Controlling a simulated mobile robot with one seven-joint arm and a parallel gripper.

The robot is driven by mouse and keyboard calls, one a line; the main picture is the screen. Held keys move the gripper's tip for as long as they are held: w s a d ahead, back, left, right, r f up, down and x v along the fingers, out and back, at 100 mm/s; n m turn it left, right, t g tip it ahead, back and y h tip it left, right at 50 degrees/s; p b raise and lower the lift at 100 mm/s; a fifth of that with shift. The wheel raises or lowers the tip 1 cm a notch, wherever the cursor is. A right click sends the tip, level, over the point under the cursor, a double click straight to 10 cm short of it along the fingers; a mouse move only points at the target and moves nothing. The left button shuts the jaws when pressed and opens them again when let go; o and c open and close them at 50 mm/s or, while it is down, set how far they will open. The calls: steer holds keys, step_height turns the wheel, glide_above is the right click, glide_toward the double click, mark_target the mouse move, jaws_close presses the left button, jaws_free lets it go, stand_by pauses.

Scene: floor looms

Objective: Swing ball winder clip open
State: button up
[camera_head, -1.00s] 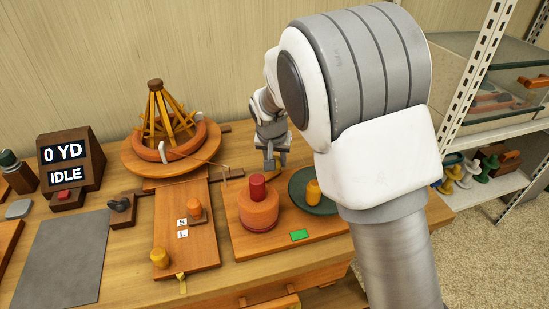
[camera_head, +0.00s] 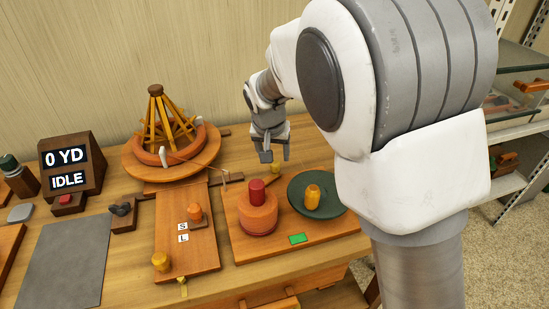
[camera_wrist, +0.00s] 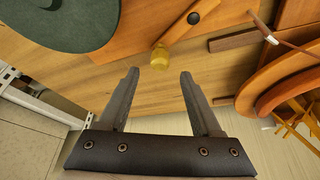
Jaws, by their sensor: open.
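The ball winder (camera_head: 258,212) is a round orange body with a red top on a wooden board (camera_head: 305,243). At the board's back edge a wooden arm ends in a yellow knob (camera_head: 275,168), apparently the clip. In the wrist view the clip's knob (camera_wrist: 160,57) sticks out from the orange arm (camera_wrist: 181,32), which has a black pivot. My gripper (camera_head: 276,156) is over the back of the table, just behind and above the knob. In the wrist view its open fingers (camera_wrist: 160,74) point at the knob, which lies just past the fingertips, roughly centred between them. Nothing is held.
A green disc with a yellow knob (camera_head: 325,204) sits right of the winder; the disc also shows in the wrist view (camera_wrist: 60,22). The swift (camera_head: 170,161) stands to the left, with yarn running from it. A display reads 0 YD, IDLE (camera_head: 67,166). Shelving stands at right.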

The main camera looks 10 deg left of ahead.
mark_target(275, 168)
steer(key=p+v, duration=0.2)
steer(key=v, duration=0.9)
steer(key=shift+s, duration=0.1)
steer(key=shift+c, duration=0.2)
